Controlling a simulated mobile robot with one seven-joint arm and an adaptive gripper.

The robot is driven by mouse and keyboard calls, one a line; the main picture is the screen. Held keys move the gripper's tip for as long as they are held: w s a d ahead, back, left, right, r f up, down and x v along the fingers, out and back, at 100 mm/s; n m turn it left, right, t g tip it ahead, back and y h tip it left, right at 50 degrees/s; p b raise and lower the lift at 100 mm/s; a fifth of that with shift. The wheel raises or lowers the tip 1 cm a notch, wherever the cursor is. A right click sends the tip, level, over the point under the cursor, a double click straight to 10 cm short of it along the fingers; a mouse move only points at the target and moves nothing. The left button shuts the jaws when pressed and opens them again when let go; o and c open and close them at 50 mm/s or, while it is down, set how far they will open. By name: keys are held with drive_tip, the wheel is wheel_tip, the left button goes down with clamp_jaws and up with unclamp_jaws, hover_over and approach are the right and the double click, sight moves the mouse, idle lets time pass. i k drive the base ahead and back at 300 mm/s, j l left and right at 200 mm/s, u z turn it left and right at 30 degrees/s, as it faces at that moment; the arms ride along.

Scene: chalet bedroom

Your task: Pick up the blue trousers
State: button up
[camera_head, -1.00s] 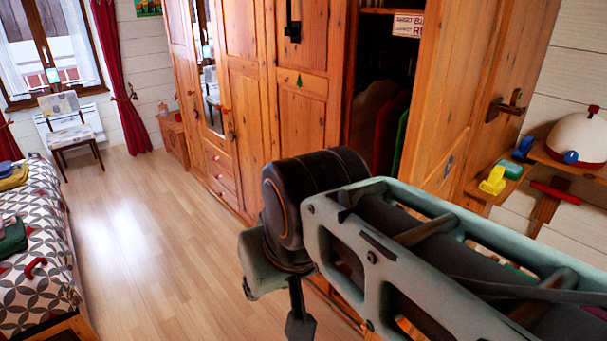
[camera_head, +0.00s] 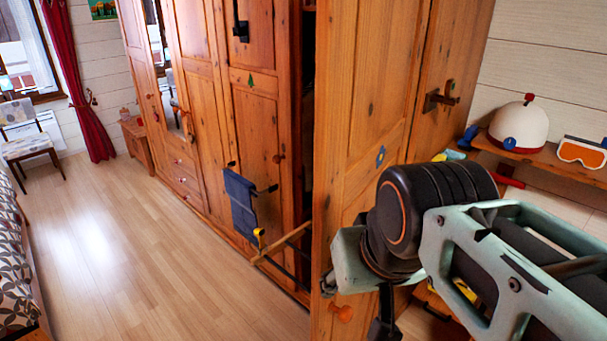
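A dark blue folded garment, which looks like the blue trousers (camera_head: 241,204), hangs from a dark bar in front of the wardrobe, left of the open door. My arm comes in from the lower right, in front of the open door. A dark part at its end, seemingly my gripper (camera_head: 385,328), points down at the bottom edge, right of and well apart from the trousers. It is partly cut off, and its fingers do not show clearly.
The open wardrobe door (camera_head: 365,130) stands between my arm and the trousers. A wooden bar (camera_head: 284,243) and a yellow item (camera_head: 259,236) are beside the trousers. A shelf with a white helmet (camera_head: 519,126) is at right. The floor (camera_head: 170,265) at left is clear; a bed (camera_head: 14,265) edges it.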

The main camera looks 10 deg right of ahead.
sight(238, 188)
drive_tip(key=k+l+z, duration=0.1)
drive_tip(key=l+z, duration=0.2)
drive_tip(key=i+j+u, duration=0.1)
drive_tip(key=j+u, duration=0.15)
drive_tip(key=i+j+u, duration=0.1)
drive_tip(key=j+u, duration=0.15)
drive_tip(key=j, duration=0.15)
drive_tip(key=i+j+u, duration=0.35)
drive_tip(key=j+u, duration=0.2)
drive_tip(key=i+j+u, duration=0.1)
drive_tip(key=u, duration=0.2)
drive_tip(key=i+j+u, duration=0.65)
drive_tip(key=i+z, duration=0.75)
drive_tip(key=z, duration=0.2)
drive_tip(key=i+l+z, duration=0.1)
drive_tip(key=i+z, duration=0.65)
drive_tip(key=z, duration=0.15)
drive_tip(key=i+z, duration=0.45)
drive_tip(key=i+j+z, duration=0.1)
drive_tip(key=i+z, duration=0.2)
drive_tip(key=z, duration=0.2)
